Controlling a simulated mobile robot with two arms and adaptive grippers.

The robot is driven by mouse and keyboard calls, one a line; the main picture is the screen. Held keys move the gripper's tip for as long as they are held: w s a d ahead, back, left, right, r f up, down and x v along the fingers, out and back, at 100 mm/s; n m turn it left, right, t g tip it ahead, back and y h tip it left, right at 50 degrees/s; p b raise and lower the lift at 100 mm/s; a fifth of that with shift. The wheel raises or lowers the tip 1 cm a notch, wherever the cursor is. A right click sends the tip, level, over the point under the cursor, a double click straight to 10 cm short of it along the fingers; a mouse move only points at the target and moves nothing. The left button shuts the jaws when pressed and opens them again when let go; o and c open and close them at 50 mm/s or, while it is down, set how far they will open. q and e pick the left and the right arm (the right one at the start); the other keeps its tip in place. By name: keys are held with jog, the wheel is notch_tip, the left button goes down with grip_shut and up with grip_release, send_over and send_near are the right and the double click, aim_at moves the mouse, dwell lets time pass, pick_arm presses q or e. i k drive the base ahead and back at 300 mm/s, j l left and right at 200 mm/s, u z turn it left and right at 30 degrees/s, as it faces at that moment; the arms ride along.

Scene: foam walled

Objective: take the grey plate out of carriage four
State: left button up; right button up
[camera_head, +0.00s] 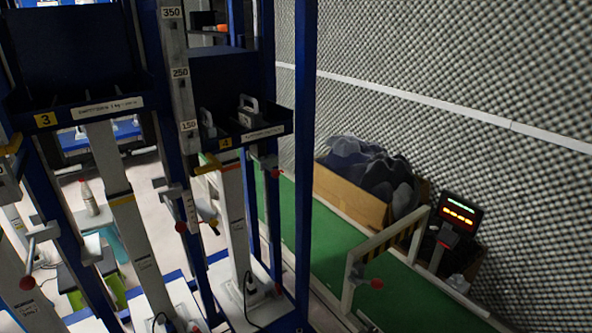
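Carriage four (270,131) is a dark blue open tray with a yellow "4" label at its front left, on an upright blue and white column frame. Two grey pieces show in it. One, with a loop handle on top (249,111), stands towards the right. A narrower, darker grey piece (208,123) stands at the left end. I cannot tell which of them is the grey plate; their lower parts are hidden by the tray's front wall. Neither of my grippers is in view.
Carriage three (80,113) is at left. A scale post (180,90) and blue upright (298,150) flank carriage four. Levers with red knobs (275,172) stick out below. At right are a green strip (330,235), railing, cardboard box (350,193), red display (458,215) and foam wall.

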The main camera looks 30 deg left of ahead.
aim_at(210, 130)
jog(key=u, duration=0.45)
jog(key=i+l+u, duration=0.1)
jog(key=u, duration=0.35)
jog(key=l+u, duration=0.2)
jog(key=u, duration=0.2)
jog(key=l+u, duration=0.15)
jog(key=u, duration=0.3)
jog(key=i+j, duration=0.1)
jog(key=j, duration=0.45)
jog(key=i+j+z, duration=0.1)
jog(key=j, duration=0.4)
jog(key=i+j, duration=0.1)
jog(key=j, duration=0.45)
jog(key=z, duration=0.05)
